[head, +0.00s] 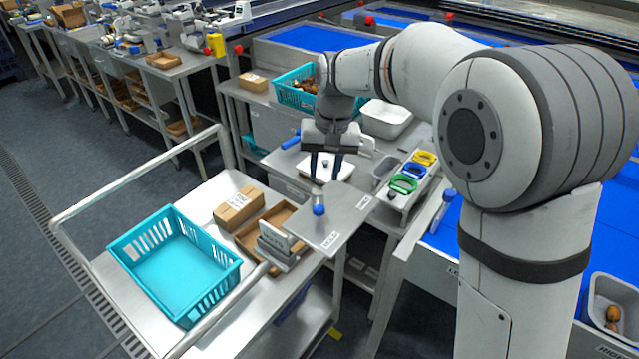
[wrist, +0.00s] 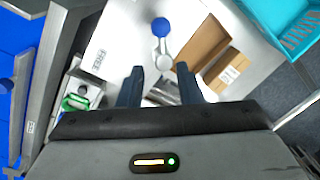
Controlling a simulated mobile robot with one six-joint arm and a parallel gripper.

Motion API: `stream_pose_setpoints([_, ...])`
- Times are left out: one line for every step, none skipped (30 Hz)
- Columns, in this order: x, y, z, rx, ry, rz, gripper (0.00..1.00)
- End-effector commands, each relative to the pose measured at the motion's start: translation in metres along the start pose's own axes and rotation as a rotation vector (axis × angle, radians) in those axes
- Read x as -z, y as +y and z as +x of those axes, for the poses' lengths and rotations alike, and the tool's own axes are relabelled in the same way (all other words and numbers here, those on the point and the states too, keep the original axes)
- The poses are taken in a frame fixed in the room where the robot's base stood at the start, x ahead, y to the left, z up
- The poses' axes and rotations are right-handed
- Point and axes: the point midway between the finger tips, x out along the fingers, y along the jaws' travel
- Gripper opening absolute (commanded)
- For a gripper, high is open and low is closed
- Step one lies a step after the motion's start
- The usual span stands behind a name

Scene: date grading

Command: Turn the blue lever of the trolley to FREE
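The trolley's blue lever has a ball knob (head: 318,209) on a short pale arm, over a grey metal plate (head: 345,222) with two small labels. In the wrist view, the knob (wrist: 161,27) is at the top and its arm runs down to a silver pivot (wrist: 163,61). The label FREE (wrist: 97,60) is on the plate left of the lever; the knob does not point at it. My gripper (head: 325,174) is over the plate, fingers apart and empty. In the wrist view, its fingertips (wrist: 159,70) flank the pivot area, with the knob beyond them. Their height above it is unclear.
The trolley carries a turquoise crate (head: 129,242), a cardboard box (head: 238,208) and an open brown tray (head: 253,249). Its pale handrail (head: 130,180) rises around them. Beside the plate stands a grey holder with green, blue and yellow rings (head: 403,184).

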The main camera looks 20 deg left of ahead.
Motion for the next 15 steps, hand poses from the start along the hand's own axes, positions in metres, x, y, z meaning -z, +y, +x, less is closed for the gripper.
stream_pose_setpoints([0.002,-0.004,0.003,0.0,-0.003,-0.003,0.32])
stream_pose_setpoints([0.002,-0.004,0.005,0.0,-0.004,-0.004,0.32])
stream_pose_setpoints([0.002,-0.005,0.009,0.0,-0.005,-0.004,0.32])
stream_pose_setpoints([0.002,-0.004,0.013,0.0,-0.006,-0.003,0.32])
stream_pose_setpoints([0.002,-0.004,0.018,0.0,-0.007,-0.003,0.32])
stream_pose_setpoints([0.002,-0.004,0.024,0.0,-0.005,-0.003,0.32])
stream_pose_setpoints([0.001,-0.004,0.029,0.0,-0.006,-0.003,0.32])
stream_pose_setpoints([0.001,-0.004,0.034,0.0,-0.006,-0.003,0.32])
stream_pose_setpoints([0.002,-0.004,0.041,0.0,-0.006,-0.003,0.32])
stream_pose_setpoints([0.002,-0.003,0.045,0.0,-0.006,-0.003,0.32])
stream_pose_setpoints([0.001,-0.003,0.05,0.0,-0.006,-0.002,0.32])
stream_pose_setpoints([0.001,-0.003,0.056,0.0,-0.006,-0.002,0.32])
stream_pose_setpoints([0.002,-0.003,0.06,0.0,-0.004,-0.002,0.32])
stream_pose_setpoints([0.002,-0.003,0.063,0.0,-0.005,-0.002,0.32])
stream_pose_setpoints([0.002,-0.003,0.068,0.0,-0.004,-0.002,0.32])
